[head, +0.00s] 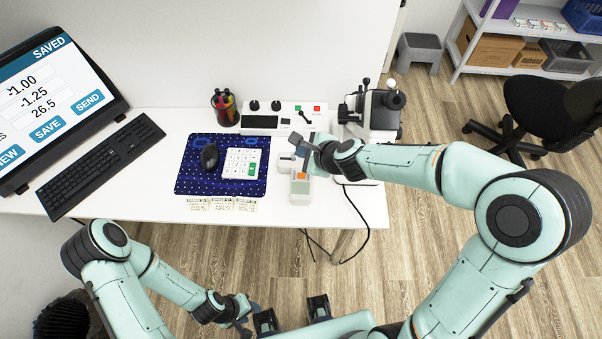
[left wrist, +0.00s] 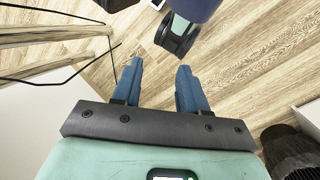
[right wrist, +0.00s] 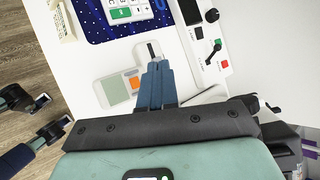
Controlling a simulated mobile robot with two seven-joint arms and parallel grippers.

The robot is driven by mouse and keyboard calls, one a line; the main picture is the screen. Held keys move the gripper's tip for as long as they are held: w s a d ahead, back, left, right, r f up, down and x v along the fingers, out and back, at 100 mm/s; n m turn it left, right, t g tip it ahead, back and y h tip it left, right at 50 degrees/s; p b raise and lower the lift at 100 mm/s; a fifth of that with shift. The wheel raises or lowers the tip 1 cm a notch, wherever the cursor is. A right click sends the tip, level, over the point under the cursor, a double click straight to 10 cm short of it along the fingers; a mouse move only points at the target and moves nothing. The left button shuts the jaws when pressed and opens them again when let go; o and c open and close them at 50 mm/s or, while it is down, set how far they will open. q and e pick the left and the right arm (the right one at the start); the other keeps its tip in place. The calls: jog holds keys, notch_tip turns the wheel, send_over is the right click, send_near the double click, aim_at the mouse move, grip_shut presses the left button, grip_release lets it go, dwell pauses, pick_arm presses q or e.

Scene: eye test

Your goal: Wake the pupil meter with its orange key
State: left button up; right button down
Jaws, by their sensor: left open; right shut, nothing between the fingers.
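The pupil meter (head: 300,196) is a pale handheld device lying on the white desk. It also shows in the right wrist view (right wrist: 104,96), with a plain grey-green screen and no readable text. Its orange key (right wrist: 134,83) sits beside the screen, and shows in the head view (head: 302,175). My right gripper (right wrist: 154,66) is shut and empty, its tips over the meter's end, just to the side of the orange key. Whether the tips touch the meter, I cannot tell. My left gripper (left wrist: 160,66) is open and empty, over the floor in front of the desk.
A blue mat (head: 222,189) with a mouse (head: 209,157) and a white keypad (head: 241,163) lies left of the meter. A control panel (head: 285,118) and a dark eye instrument (head: 380,108) stand behind. A keyboard (head: 97,165) and monitor are at left. A black cable hangs over the desk's front edge.

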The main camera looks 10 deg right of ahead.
jog(key=b, duration=0.7)
send_over(303, 177)
notch_tip(303, 177, down, 8)
jog(key=shift+s+r, duration=0.1)
jog(key=shift+f+b, duration=0.5)
jog(key=shift+b, duration=0.05)
pick_arm(q)
notch_tip(303, 177, down, 8)
jog(key=s, duration=0.1)
jog(key=shift+s, duration=0.35)
pick_arm(e)
jog(key=shift+r, duration=0.1)
pick_arm(q)
jog(key=shift+f, duration=0.1)
jog(key=shift+s+f+b, duration=0.1)
jog(key=shift+f+b, duration=0.3)
jog(key=shift+f, duration=0.05)
pick_arm(e)
jog(key=shift+f, duration=0.5)
pick_arm(q)
jog(key=shift+s+f+b, duration=0.1)
jog(key=shift+f+b, duration=0.35)
jog(key=shift+b, duration=0.05)
pick_arm(e)
jog(key=shift+f, duration=0.45)
pick_arm(q)
jog(key=shift+w+r+p, duration=0.2)
jog(key=shift+r+p, duration=0.75)
pick_arm(e)
jog(key=shift+r, duration=0.9)
